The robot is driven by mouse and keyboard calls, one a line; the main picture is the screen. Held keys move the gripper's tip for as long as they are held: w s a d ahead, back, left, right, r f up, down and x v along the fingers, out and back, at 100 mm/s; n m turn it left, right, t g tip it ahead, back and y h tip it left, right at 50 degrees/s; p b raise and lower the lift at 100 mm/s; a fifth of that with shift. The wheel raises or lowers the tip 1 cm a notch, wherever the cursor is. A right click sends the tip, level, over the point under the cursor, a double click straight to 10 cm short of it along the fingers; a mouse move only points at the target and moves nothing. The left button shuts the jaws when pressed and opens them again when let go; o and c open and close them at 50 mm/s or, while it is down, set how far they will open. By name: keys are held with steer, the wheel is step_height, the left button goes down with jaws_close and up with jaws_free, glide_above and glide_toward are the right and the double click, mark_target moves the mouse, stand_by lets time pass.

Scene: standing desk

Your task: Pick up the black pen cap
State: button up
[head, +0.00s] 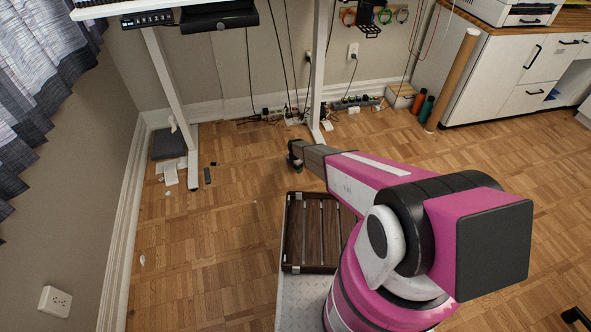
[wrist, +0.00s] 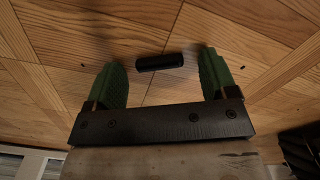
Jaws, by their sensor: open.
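The black pen cap (wrist: 160,62) is a short dark cylinder lying on its side on the parquet floor in the wrist view. It lies crosswise at the level of my green fingertips, within the gap between them, with room on both sides. My gripper (wrist: 160,66) is open and empty, pointing at the floor. In the head view, my gripper (head: 293,153) is at the end of my outstretched arm, low over the floor near the desk leg. I cannot make out the cap there.
A white desk leg (head: 316,75) stands just behind my gripper. Power strips and cables (head: 270,115) lie along the wall. A black remote-like object (head: 207,175) and white papers (head: 170,172) lie to the left. A dark slatted tray (head: 288,235) is near my base. Floor on the left is mostly clear.

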steer(key=c, duration=1)
steer(key=shift+r, duration=0.1)
